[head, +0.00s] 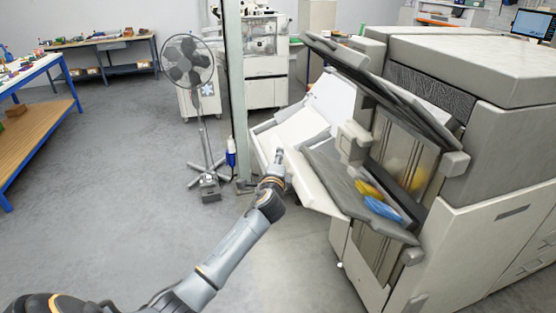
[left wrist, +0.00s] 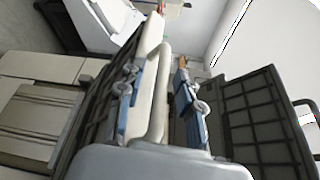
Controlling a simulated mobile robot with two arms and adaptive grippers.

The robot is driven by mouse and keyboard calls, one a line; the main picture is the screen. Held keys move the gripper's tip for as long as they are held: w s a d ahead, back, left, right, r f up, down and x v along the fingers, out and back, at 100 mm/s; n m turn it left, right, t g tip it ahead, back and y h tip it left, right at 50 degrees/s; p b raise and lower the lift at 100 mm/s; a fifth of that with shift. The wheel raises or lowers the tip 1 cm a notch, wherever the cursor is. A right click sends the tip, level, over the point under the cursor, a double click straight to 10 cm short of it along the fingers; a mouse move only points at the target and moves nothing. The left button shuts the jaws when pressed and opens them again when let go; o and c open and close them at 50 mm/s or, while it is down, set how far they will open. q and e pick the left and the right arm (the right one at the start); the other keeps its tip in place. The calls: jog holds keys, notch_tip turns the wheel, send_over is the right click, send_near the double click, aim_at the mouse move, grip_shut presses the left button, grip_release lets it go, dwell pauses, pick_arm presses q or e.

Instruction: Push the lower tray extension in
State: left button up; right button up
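A printer (head: 440,75) stands at the right, with several tilted trays fanned out from its near-left end. A low tray extension (head: 312,186) shows as a pale slanted edge beside a dark grey panel (head: 327,172); I take this for the lower one but cannot be sure. My left gripper (head: 279,156) is at its outer upper end. In the left wrist view the two fingers of my left gripper (left wrist: 160,72) stand apart, with a pale rounded edge (left wrist: 158,105) showing between them. I cannot tell whether they touch it. My right gripper is in neither view.
White panels (head: 303,127) of another tray lie just behind the gripper. Yellow (head: 367,188) and blue (head: 382,209) parts sit inside the printer's open end. A standing fan (head: 188,62) and a green post (head: 237,90) are at the left.

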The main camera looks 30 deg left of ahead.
aim_at(310, 177)
pick_arm(q)
grip_shut()
jog(key=w+d+f+b, duration=0.2)
jog(key=b, duration=0.1)
jog(key=w+d+f+b, duration=0.2)
jog(key=w+f+b, duration=0.1)
jog(key=b, duration=0.1)
jog(key=w+d+f+b, duration=0.2)
jog(key=b, duration=0.2)
jog(key=shift+w+d+f, duration=0.2)
jog(key=shift+f, duration=0.15)
jog(key=shift+w+d+f+b, duration=0.15)
jog(key=shift+w+d+b, duration=0.15)
jog(key=shift+w+b, duration=0.1)
jog(key=shift+s, duration=0.1)
grip_release()
